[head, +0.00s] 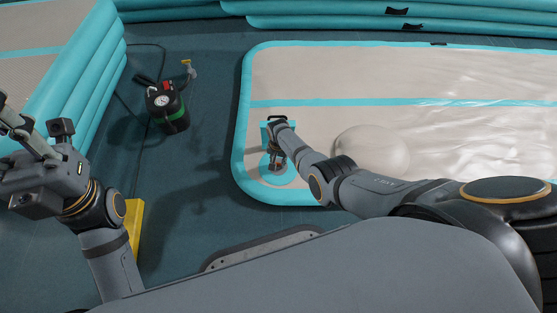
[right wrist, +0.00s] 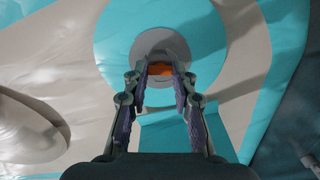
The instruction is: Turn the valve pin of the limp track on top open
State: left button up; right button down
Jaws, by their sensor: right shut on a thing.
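The limp track (head: 300,80) lies flat in the head view, pale grey with turquoise edges and a wrinkled, shiny top. Its valve sits in a round turquoise patch (head: 285,180) at the near left corner. In the right wrist view the patch is a turquoise ring (right wrist: 112,35) around a grey centre. An orange valve pin (right wrist: 161,70) shows between the fingertips there. My right gripper (right wrist: 162,75) points down at the valve and is shut on the pin. The fingers hide part of the pin. My left gripper (head: 18,128) is raised at the left edge, away from the track; its fingertips are partly cut off.
A black pump (head: 166,108) with a green band stands on the dark floor left of the track, its hose trailing nearby. Inflated turquoise tracks (head: 95,75) are stacked at left, more (head: 330,12) at the back. A yellow object (head: 135,225) is partly behind my left arm.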

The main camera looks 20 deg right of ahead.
aim_at(278, 164)
jog(key=shift+n, duration=1.7)
jog(key=c, duration=1.1)
grip_release()
notch_tip(278, 164, up, 12)
jog(key=shift+f, duration=0.1)
